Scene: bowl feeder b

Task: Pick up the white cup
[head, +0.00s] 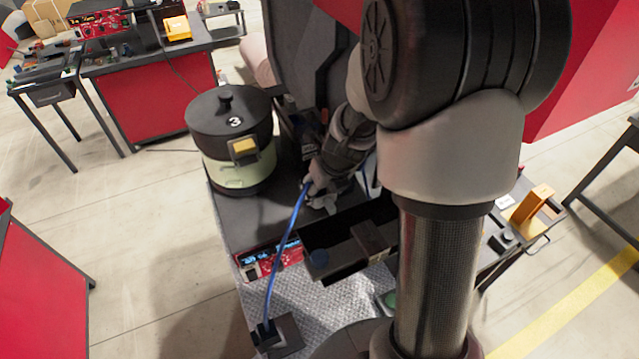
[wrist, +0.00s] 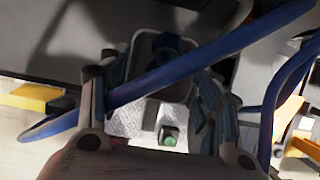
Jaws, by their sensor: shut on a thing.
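My gripper (head: 318,190) is low over the dark worktop (head: 235,222), to the right of the large pot. In the wrist view its two fingers (wrist: 160,88) are apart, on either side of a pale-rimmed thing (wrist: 133,42) with a dark inside. The gripper is shut on this thing, which seems to be the white cup. Its shape is partly hidden by the fingers and a blue cable, and small white patches show at the fingertips in the head view.
A blue cable (head: 283,255) runs from my gripper area to a black block (head: 275,338). A dark green-banded pot marked 3 (head: 232,140) stands left. An open dark tray or drawer (head: 345,240) lies in front. A red display panel (head: 268,262) is on the front edge.

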